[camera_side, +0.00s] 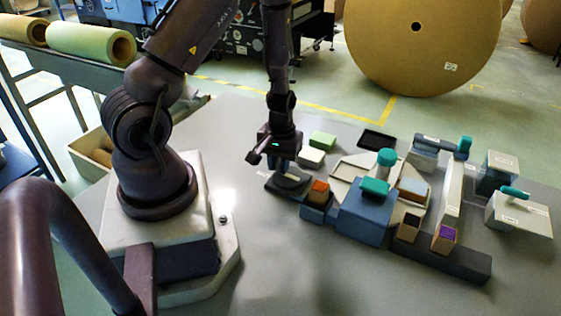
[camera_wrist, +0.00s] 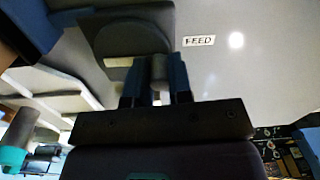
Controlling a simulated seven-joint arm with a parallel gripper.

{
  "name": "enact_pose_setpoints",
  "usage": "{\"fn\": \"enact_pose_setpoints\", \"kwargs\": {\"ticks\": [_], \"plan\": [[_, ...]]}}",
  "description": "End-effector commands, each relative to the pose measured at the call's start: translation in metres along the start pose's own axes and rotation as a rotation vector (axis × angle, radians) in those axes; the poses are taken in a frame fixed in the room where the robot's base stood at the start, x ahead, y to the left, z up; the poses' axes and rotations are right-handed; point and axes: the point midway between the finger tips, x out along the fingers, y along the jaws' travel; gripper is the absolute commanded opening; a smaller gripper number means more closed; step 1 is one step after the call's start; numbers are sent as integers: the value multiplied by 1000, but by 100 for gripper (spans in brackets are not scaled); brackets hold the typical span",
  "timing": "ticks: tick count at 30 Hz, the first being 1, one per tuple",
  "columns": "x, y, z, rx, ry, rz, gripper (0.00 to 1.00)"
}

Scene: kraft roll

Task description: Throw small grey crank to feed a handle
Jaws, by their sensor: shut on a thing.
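The small grey crank is a dark round disc on a dark square base (camera_side: 287,182), to the right of my arm's base on the grey table. In the wrist view the disc (camera_wrist: 130,38) fills the upper left and carries a pale bar. A white label reading FEED (camera_wrist: 199,40) lies on the table beside it. My gripper (camera_side: 284,164) points down over the crank in the side view. In the wrist view its two blue-grey fingers (camera_wrist: 156,88) are shut on the crank's grey upright handle (camera_wrist: 159,68). The fingertips' lower contact is partly hidden.
Close right of the crank stand a block with an orange top (camera_side: 319,190) and a blue box with a teal knob (camera_side: 365,215). White (camera_side: 311,157) and green (camera_side: 323,140) blocks lie behind. Several other fixtures fill the right side. The table front left of these is clear.

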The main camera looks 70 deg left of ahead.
Motion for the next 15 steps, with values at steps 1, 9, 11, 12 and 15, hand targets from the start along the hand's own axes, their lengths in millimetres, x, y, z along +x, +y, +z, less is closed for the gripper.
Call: {"fn": "enact_pose_setpoints", "kwargs": {"ticks": [1,9,11,12,15], "plan": [[-1,1,1,-16,-2,1,0],[-1,0,3,-74,-4,1,0],[-1,0,3,-78,-4,1,0],[-1,0,3,-80,-4,2,0],[-1,0,3,-81,-4,2,0]]}}
